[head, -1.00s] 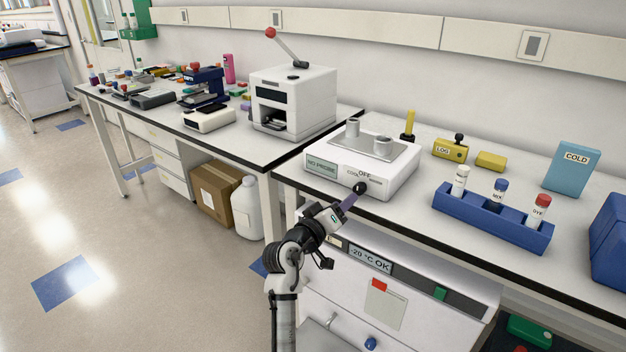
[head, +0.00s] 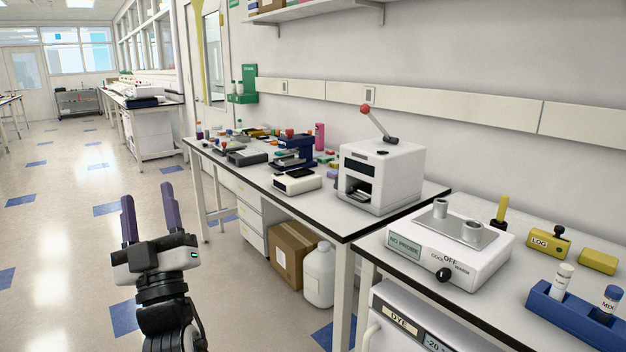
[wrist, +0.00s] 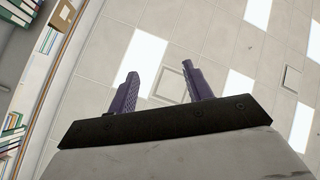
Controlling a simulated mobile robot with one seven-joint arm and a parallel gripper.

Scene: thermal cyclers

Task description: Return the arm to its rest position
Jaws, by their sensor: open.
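My gripper (head: 148,214) is at the lower left of the head view, in the air over the open floor left of the benches. Its two purple fingers point up, spread apart, with nothing between them. The wrist view also shows my gripper (wrist: 164,86), open and empty, facing the ceiling (wrist: 225,40) with its bright light panels. My gripper touches nothing.
The white heating block unit (head: 450,243) with a black knob stands on the near bench. The white cycler (head: 382,172) with a red-knobbed lever stands on the farther bench. A cardboard box (head: 293,252) and a white jug (head: 319,274) sit below. Floor (head: 85,235) at left is clear.

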